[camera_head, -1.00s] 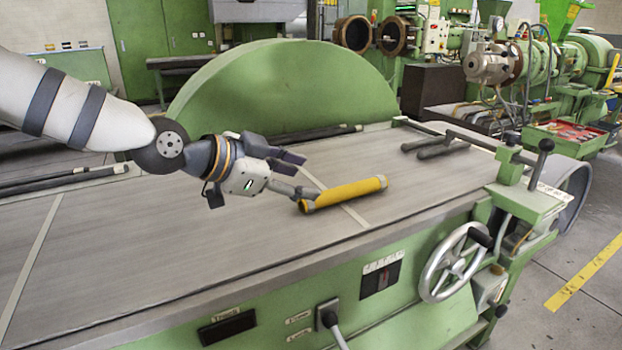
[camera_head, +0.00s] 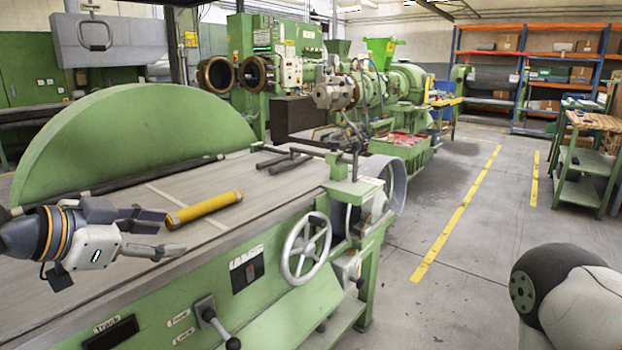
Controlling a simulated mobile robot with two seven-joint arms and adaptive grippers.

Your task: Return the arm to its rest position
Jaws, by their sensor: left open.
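My left gripper (camera_head: 158,232) is at the left of the head view, above the flat grey bed of the green machine (camera_head: 100,282). Its fingers are apart and point right, with nothing between them. Part of my right arm (camera_head: 575,295) shows at the lower right corner. My right gripper is out of view.
A handwheel (camera_head: 306,247) and a lever (camera_head: 216,323) stick out from the machine's front. A large green half disc (camera_head: 110,145) stands behind the bed. Dark bars (camera_head: 285,160) lie at its right end. Open floor with a yellow line (camera_head: 455,220) lies to the right.

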